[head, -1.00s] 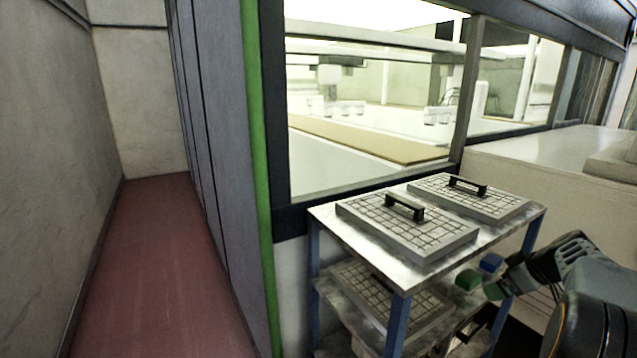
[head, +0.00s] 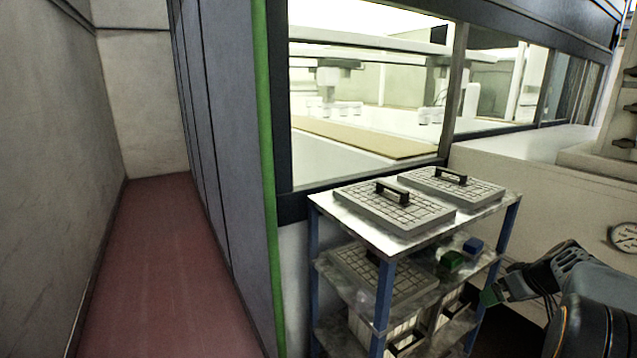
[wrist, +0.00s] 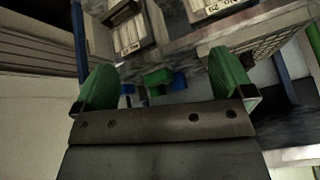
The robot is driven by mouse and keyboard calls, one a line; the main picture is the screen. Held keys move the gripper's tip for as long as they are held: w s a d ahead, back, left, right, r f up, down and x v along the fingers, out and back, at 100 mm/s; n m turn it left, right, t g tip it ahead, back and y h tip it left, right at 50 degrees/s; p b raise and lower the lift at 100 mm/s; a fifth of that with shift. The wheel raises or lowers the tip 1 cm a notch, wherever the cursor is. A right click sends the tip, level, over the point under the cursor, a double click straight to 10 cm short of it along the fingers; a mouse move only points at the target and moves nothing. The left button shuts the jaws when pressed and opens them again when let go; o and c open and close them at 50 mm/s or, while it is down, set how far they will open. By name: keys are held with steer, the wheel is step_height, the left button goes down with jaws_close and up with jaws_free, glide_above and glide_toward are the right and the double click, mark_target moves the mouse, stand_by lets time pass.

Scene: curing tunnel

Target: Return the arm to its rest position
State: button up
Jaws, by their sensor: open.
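My gripper (head: 489,297) is at the lower right of the head view, low and to the right of the shelf cart (head: 404,249). In the wrist view its two green fingers (wrist: 166,86) stand wide apart with nothing held between them. A green block (head: 451,260) and a blue block (head: 473,245) lie on the cart's middle shelf. In the wrist view the green block (wrist: 157,77) shows beyond the fingers, apart from them.
Two gridded trays with black handles (head: 395,205) (head: 452,187) lie on the cart's top. Another gridded tray (head: 375,275) is on the middle shelf. A windowed enclosure (head: 370,165) stands behind. Red floor (head: 160,270) is clear at left. A round gauge (head: 624,237) is at right.

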steer(key=s+a+h, duration=0.1)
steer(key=s+a, duration=0.5)
steer(key=a, duration=0.3)
steer(key=s+a+m+g+h, duration=0.1)
steer(key=s+a, duration=0.5)
steer(key=a, duration=0.3)
steer(key=s+a+f+m, duration=0.1)
steer(key=s+a, duration=0.5)
steer(key=a, duration=0.3)
steer(key=shift+s+a+g+h, duration=0.2)
steer(key=shift+s+g+h, duration=0.1)
steer(key=shift+g+h, duration=0.1)
steer(key=shift+a, duration=0.3)
steer(key=shift+c, duration=0.2)
